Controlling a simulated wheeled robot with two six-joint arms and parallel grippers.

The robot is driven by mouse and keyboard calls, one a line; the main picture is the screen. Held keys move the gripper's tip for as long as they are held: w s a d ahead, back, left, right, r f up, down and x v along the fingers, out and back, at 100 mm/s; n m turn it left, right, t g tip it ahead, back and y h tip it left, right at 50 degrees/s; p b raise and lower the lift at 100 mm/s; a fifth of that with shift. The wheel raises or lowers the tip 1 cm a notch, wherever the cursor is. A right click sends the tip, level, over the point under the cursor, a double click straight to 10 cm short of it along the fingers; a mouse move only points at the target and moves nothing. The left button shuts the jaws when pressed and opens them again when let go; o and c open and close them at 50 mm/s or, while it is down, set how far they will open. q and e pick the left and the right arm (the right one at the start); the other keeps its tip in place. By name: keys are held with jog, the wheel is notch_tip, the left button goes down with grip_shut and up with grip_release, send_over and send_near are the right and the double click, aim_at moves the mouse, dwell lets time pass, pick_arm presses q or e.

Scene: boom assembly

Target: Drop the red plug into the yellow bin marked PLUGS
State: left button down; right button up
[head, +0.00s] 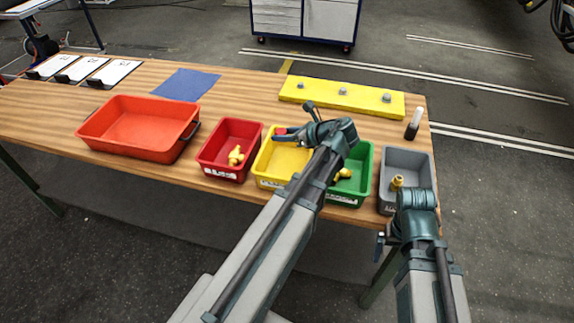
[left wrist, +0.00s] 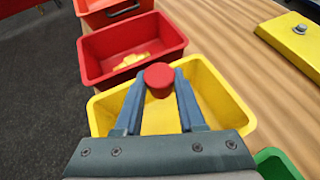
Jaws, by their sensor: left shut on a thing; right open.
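The red plug (left wrist: 159,76) is a small round red piece held between the two fingers of my left gripper (left wrist: 158,88). In the left wrist view it hangs over the yellow bin (left wrist: 238,115). In the head view my left gripper (head: 286,135) is above the yellow bin (head: 264,160), with the red plug (head: 281,131) partly showing. The yellow bin's visible floor looks empty; part of it is hidden by my left arm. My right gripper (head: 380,240) is low at the table's front edge near the grey bin, mostly hidden by its arm.
A red bin (head: 212,168) with a yellow fitting stands left of the yellow bin. A green bin (head: 363,180) and a grey bin (head: 407,160) stand to the right. An orange tray (head: 130,145), a blue mat (head: 187,83) and a yellow plate (head: 340,95) lie around them.

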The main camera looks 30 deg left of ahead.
pick_arm(q)
jog(key=shift+c, duration=2.1)
grip_release()
jog(key=p+v, duration=0.6)
jog(key=v, duration=0.8)
jog(key=shift+p, duration=0.35)
jog(key=shift+a+f, duration=0.1)
